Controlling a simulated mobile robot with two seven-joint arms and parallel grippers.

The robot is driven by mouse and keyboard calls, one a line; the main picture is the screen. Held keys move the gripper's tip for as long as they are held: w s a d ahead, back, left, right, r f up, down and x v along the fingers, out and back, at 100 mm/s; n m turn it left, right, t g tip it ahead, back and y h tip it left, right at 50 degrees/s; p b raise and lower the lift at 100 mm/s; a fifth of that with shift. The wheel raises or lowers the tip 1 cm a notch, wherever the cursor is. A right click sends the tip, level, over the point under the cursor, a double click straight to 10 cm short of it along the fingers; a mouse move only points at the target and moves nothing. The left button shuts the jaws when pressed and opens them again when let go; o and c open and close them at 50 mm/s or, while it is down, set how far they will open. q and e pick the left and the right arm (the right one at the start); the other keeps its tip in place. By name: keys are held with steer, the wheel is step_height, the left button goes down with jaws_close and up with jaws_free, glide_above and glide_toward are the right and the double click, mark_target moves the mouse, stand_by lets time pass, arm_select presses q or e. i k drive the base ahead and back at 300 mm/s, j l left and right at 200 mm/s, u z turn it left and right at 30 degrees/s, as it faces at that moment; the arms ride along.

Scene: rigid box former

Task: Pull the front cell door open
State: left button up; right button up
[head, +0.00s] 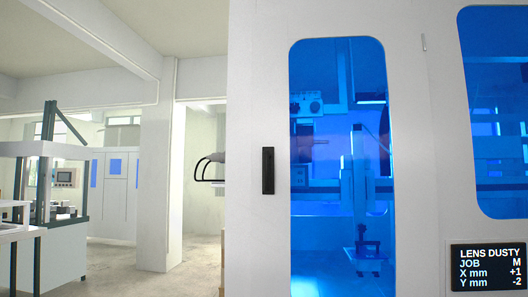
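The front cell door (340,20) is a pale grey panel with a tall blue-tinted window (335,215). A black vertical handle (268,170) sits on it, left of the window. The door looks closed, flush with the cell front. Neither of my grippers is in the head view, so where they are relative to the handle does not show.
A display (486,266) at the lower right reads "LENS DUSTY, JOB M, X mm +1, Y mm -2". Another blue window (495,110) is at the right. A press-like machine (55,200) stands at the left, near a pillar (158,170). Some bare floor (130,262) shows between them.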

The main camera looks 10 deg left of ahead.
mark_target(344, 201)
steer(key=i+l+u, duration=0.2)
steer(key=u, duration=0.2)
steer(key=i+l+u, duration=0.1)
steer(key=l+u, duration=0.3)
steer(key=i+l+u, duration=0.1)
steer(key=l+u, duration=0.3)
